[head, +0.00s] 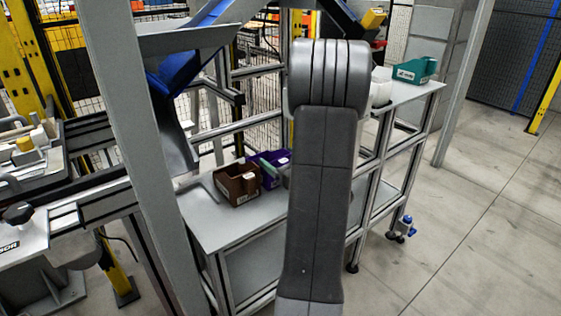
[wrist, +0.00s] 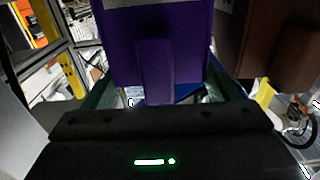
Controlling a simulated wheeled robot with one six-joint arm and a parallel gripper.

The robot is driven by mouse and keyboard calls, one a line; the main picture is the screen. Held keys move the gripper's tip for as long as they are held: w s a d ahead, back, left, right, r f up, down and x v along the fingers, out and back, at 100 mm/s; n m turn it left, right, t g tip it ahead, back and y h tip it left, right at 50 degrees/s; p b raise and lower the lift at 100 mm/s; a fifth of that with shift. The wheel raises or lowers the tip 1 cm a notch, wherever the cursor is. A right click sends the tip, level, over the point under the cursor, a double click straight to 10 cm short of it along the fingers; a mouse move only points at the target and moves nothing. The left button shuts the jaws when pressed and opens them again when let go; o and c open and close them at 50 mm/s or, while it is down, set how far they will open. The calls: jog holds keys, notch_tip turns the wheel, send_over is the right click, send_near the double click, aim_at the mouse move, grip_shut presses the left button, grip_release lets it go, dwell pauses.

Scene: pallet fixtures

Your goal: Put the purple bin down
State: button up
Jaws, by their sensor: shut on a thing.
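The purple bin (head: 283,156) shows in the head view beside the brown bin, at the grey shelf, partly hidden behind my arm. In the wrist view the purple bin (wrist: 158,45) fills the upper middle. My gripper (wrist: 160,80) is shut on it, with a greenish finger on each side of its narrow front part. In the head view my gripper is mostly hidden by my arm. I cannot tell whether the bin's underside touches the shelf.
A brown bin (head: 238,185) stands on the grey shelf (head: 215,222), just left of the purple bin; it shows at right in the wrist view (wrist: 280,45). A teal bin (head: 414,70) stands on the farther right shelf. The shelf's front left is clear. A grey post (head: 135,150) rises at left.

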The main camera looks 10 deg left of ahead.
jog(key=shift+f, duration=0.15)
jog(key=o, duration=0.7)
jog(key=shift+r, duration=0.25)
jog(key=shift+s+d, duration=0.15)
jog(key=shift+d, duration=0.05)
jog(key=v, duration=1.1)
jog(key=shift+s+d+p, duration=0.15)
jog(key=shift+s+p, duration=0.05)
jog(key=shift+p, duration=0.25)
